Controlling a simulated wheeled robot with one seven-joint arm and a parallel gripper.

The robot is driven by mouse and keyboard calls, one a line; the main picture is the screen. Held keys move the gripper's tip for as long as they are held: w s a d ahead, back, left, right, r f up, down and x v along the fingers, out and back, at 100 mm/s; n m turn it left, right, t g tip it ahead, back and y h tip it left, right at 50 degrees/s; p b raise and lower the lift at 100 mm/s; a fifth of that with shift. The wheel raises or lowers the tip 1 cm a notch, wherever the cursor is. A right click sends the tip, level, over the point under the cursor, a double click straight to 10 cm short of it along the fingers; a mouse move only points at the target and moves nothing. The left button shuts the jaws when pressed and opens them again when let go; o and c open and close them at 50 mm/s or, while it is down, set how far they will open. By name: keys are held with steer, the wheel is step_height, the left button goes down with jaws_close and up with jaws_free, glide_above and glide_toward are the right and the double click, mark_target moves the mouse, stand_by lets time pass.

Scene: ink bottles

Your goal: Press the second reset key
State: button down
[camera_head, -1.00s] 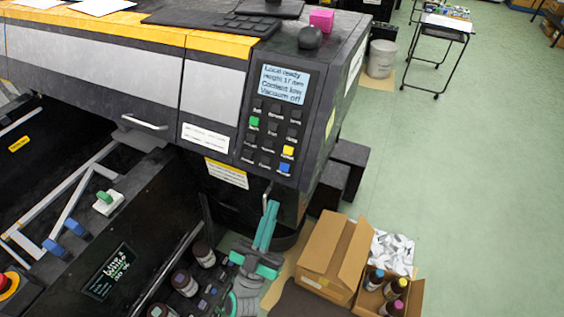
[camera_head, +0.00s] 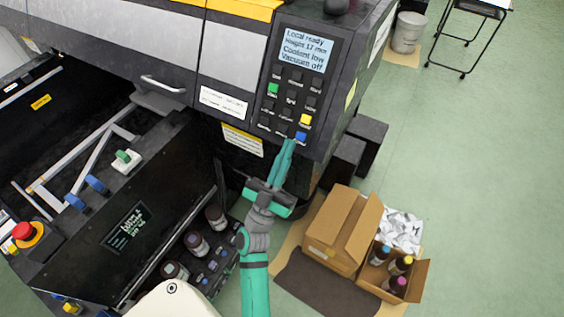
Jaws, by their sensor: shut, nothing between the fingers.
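The control panel (camera_head: 272,109) is on the front of the dark machine and holds rows of small keys under a lit screen (camera_head: 303,50). The screen reads "Local ready", a height of 17 mm, "Coolant low" and "Vacuum off". Most keys are black; one is green (camera_head: 273,89), one yellow (camera_head: 305,119) and one blue (camera_head: 300,136). The key labels are too small to read surely, so I cannot tell which is the second reset key. My gripper (camera_head: 288,144) is shut and empty, pointing up, its tips just below and left of the blue key. Contact cannot be told.
A yellow label (camera_head: 242,139) and a white label (camera_head: 223,103) are left of the panel. Dark bottles (camera_head: 196,245) stand below left. A red emergency button (camera_head: 23,230) is far left.

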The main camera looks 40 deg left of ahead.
mark_target(298, 148)
steer(key=shift+y, duration=0.3)
steer(key=w, duration=0.1)
steer(key=w+a+r, duration=0.1)
steer(key=w, duration=0.1)
steer(key=w+r, duration=0.1)
steer(key=w, duration=0.1)
steer(key=shift+w+a, duration=0.15)
steer(key=shift+a, duration=0.05)
steer(key=shift+w+a+f, duration=0.1)
steer(key=shift+w+f, duration=0.35)
steer(key=shift+w, duration=0.15)
